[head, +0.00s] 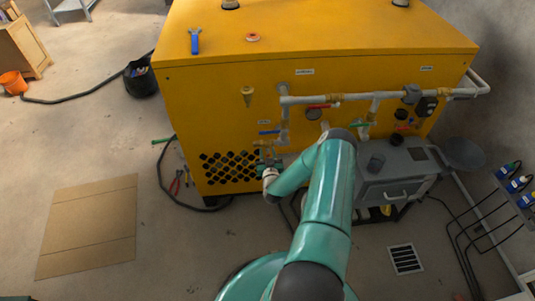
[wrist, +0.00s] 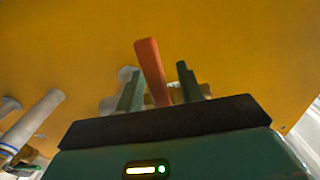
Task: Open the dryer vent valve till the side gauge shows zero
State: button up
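My gripper (head: 264,160) is low at the front of the yellow machine (head: 215,110), left of centre. In the wrist view my gripper (wrist: 160,85) has its two dark green fingers apart, with an orange-red lever (wrist: 150,70) standing between them. The lever is close to the left finger, with a clear gap to the right one; I cannot tell whether it touches. In the head view a small orange handle (head: 262,143) shows just above my gripper, below a blue handle (head: 268,132). A dark round gauge (head: 314,114) is on the panel; its needle is unreadable. I cannot tell which valve is the dryer vent.
White pipes (head: 345,97) with a red handle (head: 320,106) and a green handle (head: 358,124) run across the panel. A grey box (head: 398,170) stands at the right. Cables and pliers (head: 175,183) lie on the floor. Floor around the cardboard (head: 90,225) is open.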

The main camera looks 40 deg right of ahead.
jog(key=shift+c, duration=0.5)
grip_shut()
jog(key=shift+a, duration=0.1)
jog(key=shift+w+a+r+m, duration=0.1)
jog(key=shift+w+a+m, duration=0.15)
jog(key=shift+m, duration=0.75)
jog(key=shift+w+a+r+m, duration=0.15)
jog(key=shift+a+m, duration=0.1)
jog(key=shift+m, duration=0.75)
jog(key=shift+w+a+r+m, duration=0.1)
jog(key=shift+w+a+m, duration=0.15)
jog(key=shift+m, duration=0.75)
